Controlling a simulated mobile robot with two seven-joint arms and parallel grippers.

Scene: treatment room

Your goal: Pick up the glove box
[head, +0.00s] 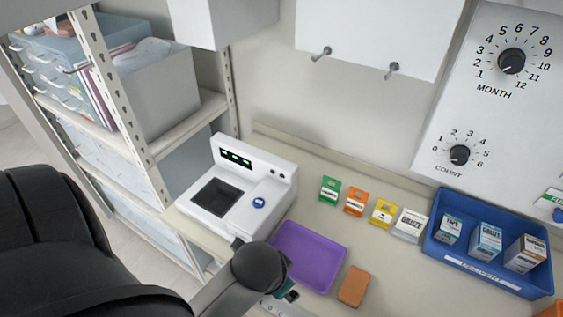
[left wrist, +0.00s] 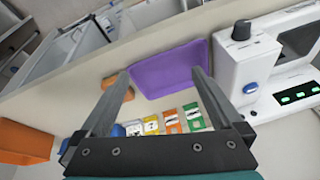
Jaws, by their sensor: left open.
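Three small boxes stand in a blue tray (head: 478,262) marked DELIVERY at the right of the counter: a left box (head: 451,229), a middle box (head: 486,241) and a right box (head: 525,254). Their print is too small for me to tell which is the glove box. My left gripper (left wrist: 160,78) is open and empty, its fingers spread over the counter near the purple tray. In the head view it is mostly hidden behind my wrist, left of the blue tray. My right gripper is not in view.
A purple tray (head: 308,258) and a brown block (head: 353,286) lie on the counter. A white device (head: 240,185) stands at left. Green (head: 329,190), orange (head: 356,199), yellow (head: 383,212) and white (head: 410,225) cards stand along the back. An orange bin (left wrist: 24,141) shows in the wrist view.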

